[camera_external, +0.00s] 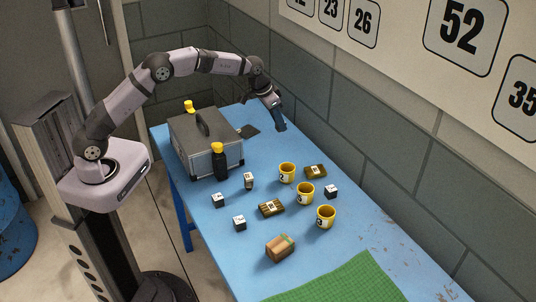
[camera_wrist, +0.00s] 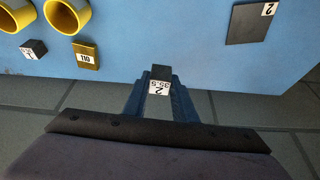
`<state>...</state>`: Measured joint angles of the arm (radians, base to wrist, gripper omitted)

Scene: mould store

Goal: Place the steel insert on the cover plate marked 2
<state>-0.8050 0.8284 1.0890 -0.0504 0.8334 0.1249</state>
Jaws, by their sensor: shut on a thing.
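My gripper (camera_wrist: 160,88) is shut on the steel insert (camera_wrist: 160,73), a small dark block with a white label reading 2 and 35.5. In the external view my gripper (camera_external: 279,124) is raised near the wall-side edge of the table, and the insert is too small to make out there. The cover plate marked 2 (camera_wrist: 250,28) is a flat dark square with a white label, lying on the blue table at upper right in the wrist view, apart from the insert. In the external view a dark plate (camera_external: 249,131) lies beside the grey case, left of my gripper.
Yellow cups (camera_external: 305,193), labelled dark cubes (camera_external: 240,222), brass blocks (camera_external: 271,208), a brown block (camera_external: 280,248) and a green mat (camera_external: 345,285) occupy the table (camera_external: 420,245). A wall runs alongside.

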